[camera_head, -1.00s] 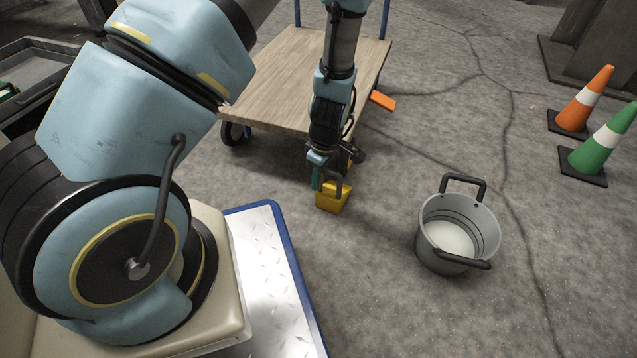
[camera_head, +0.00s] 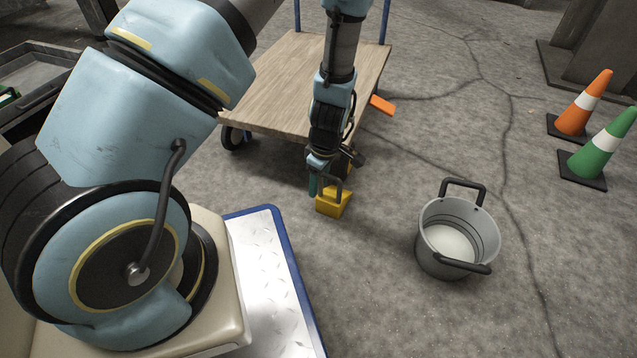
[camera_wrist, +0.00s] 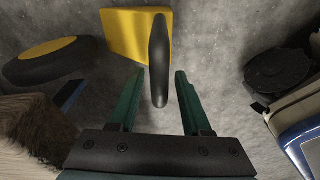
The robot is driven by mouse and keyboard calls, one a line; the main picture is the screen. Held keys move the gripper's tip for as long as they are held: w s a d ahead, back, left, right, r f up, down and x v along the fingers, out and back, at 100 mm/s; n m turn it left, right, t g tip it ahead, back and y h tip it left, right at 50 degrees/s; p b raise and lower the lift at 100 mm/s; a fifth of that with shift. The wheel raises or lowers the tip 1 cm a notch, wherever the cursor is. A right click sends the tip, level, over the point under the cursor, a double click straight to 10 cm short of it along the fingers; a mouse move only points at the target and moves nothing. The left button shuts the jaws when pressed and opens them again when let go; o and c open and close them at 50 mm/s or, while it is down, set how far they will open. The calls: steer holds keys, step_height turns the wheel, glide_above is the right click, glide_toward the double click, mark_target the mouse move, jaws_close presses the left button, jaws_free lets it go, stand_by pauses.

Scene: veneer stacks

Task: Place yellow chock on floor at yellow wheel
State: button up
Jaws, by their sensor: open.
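The yellow chock (camera_head: 329,206) sits on the floor in front of the cart, below my gripper (camera_head: 326,186). In the wrist view the chock (camera_wrist: 128,30) is at the top, with its black handle (camera_wrist: 159,60) pointing toward me. My gripper (camera_wrist: 161,74) is open, its two teal fingers on either side of the handle's near end, with gaps visible. In the head view my gripper mostly hides this wheel.
The wooden-decked cart (camera_head: 290,75) stands behind the chock, with an orange piece (camera_head: 382,105) at its right side. A grey bucket (camera_head: 440,255) stands to the right. An orange cone (camera_head: 573,121) and a green cone (camera_head: 588,161) are farther right. Floor between chock and bucket is clear.

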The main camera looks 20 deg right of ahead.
steer(key=r+p, duration=0.2)
steer(key=r, duration=0.2)
steer(key=r+p, duration=0.2)
steer(key=r, duration=0.2)
steer(key=s+r+p, duration=0.1)
steer(key=r+p, duration=0.1)
steer(key=r, duration=0.1)
steer(key=shift+d+r+p, duration=0.35)
steer(key=shift+d+r, duration=0.05)
steer(key=w+a+r+m+h, duration=0.1)
steer(key=a+r+m, duration=0.7)
steer(key=a+r, duration=1.5)
steer(key=w+a, duration=0.1)
steer(key=a, duration=0.2)
steer(key=shift+m+t, duration=0.3)
steer(key=shift+m, duration=0.1)
steer(key=shift+w+a+r, duration=0.1)
steer(key=shift+r, duration=0.05)
